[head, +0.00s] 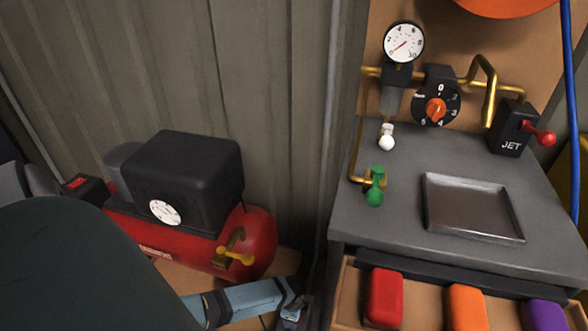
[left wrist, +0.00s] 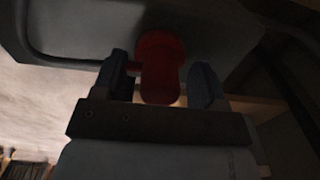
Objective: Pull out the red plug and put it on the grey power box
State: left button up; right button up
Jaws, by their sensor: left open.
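In the left wrist view a red rounded piece (left wrist: 160,68), which looks like the red plug, hangs below a dark grey surface. My left gripper (left wrist: 160,72) is open, with one finger on each side of it; I cannot tell whether either finger touches. In the head view my left gripper (head: 294,308) is low beside the front left corner of the grey bench, and its fingertips are hard to make out. The red plug is not clearly visible there. I cannot pick out a grey power box with certainty. My right gripper is not in view.
The grey worktop (head: 408,222) holds an empty metal tray (head: 470,207), a green valve (head: 375,187) and a black JET box (head: 511,128). Below are red (head: 384,297), orange (head: 467,306) and purple (head: 544,315) blocks. A red compressor (head: 262,228) stands left.

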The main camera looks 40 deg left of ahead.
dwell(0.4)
pick_arm(q)
jog(key=shift+p, duration=0.35)
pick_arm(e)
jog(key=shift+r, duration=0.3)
pick_arm(q)
grip_shut()
jog(key=shift+r+p, duration=1.65)
jog(key=shift+p, duration=0.1)
jog(key=shift+r+p, duration=0.55)
jog(key=shift+p, duration=0.05)
jog(key=shift+r+p, duration=0.8)
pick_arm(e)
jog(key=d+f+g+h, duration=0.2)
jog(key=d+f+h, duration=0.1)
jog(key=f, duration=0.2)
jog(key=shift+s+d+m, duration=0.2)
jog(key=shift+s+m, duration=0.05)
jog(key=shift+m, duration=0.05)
